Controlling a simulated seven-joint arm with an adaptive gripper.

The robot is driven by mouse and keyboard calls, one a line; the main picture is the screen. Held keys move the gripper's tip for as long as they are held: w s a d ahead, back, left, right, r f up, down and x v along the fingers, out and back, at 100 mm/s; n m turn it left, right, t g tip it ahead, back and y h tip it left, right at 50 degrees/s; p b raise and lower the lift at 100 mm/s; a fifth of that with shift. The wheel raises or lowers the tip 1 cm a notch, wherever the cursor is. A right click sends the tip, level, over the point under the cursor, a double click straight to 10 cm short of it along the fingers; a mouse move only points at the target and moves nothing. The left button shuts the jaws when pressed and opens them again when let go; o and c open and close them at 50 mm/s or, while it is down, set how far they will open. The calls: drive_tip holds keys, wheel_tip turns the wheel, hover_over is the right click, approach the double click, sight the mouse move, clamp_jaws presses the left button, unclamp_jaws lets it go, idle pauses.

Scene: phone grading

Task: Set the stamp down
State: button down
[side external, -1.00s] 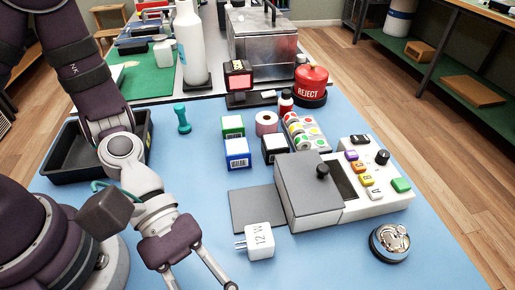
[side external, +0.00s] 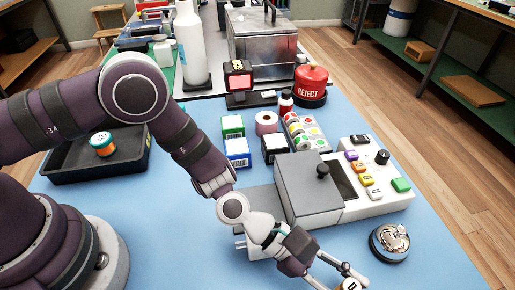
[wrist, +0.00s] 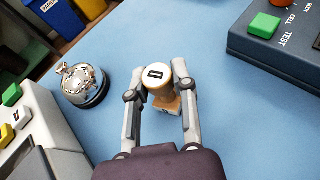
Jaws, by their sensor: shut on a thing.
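The stamp (wrist: 158,79) shows in the wrist view with a round white top marked with a dark letter and a light wooden body. My gripper (wrist: 161,80) is shut on it, one finger on each side. In the side external view the stamp (side external: 350,284) is cut off by the bottom edge, between the fingertips of my gripper (side external: 354,278). It is over the blue mat near the front right. I cannot tell whether its base touches the mat.
A silver bell (side external: 390,242) stands close by to the right; it also shows in the wrist view (wrist: 84,86). A grey box (side external: 308,190) and a white button panel (side external: 370,195) are behind my gripper. In the wrist view a dark TEST panel (wrist: 272,48) is at upper right. Blue mat (wrist: 185,35) is bare around the stamp.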

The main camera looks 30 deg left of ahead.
drive_tip(key=shift+f, duration=0.1)
drive_tip(key=c, duration=0.9)
unclamp_jaws()
